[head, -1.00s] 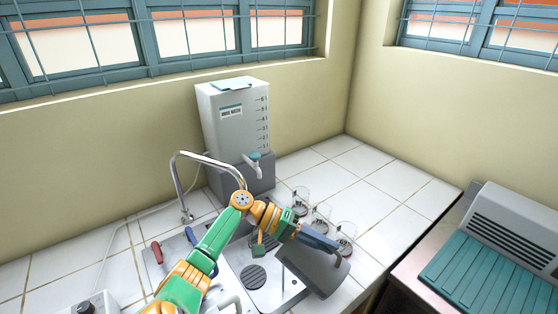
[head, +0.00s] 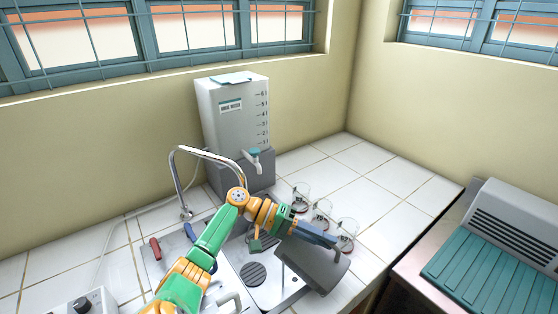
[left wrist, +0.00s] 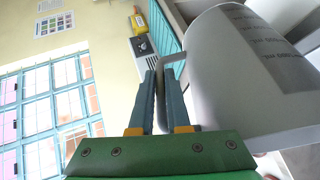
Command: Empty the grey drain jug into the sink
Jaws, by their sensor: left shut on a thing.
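The grey drain jug (head: 322,270) is tilted on its side above the right part of the sink (head: 262,296). My left gripper (head: 338,243) is shut on the jug's handle. In the left wrist view the jug (left wrist: 235,85) fills the right side, with dark printed text on its wall. Its handle (left wrist: 170,64) passes between the fingertips of the left gripper (left wrist: 161,80). The jug's inside is hidden, and I cannot see any liquid flowing. My right gripper is not in view.
A curved tap (head: 178,175) stands behind the sink. A large water container (head: 235,115) with a spout stands at the back. Several glass beakers (head: 301,197) stand close behind the gripper. Tiled counter (head: 400,180) is free to the right.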

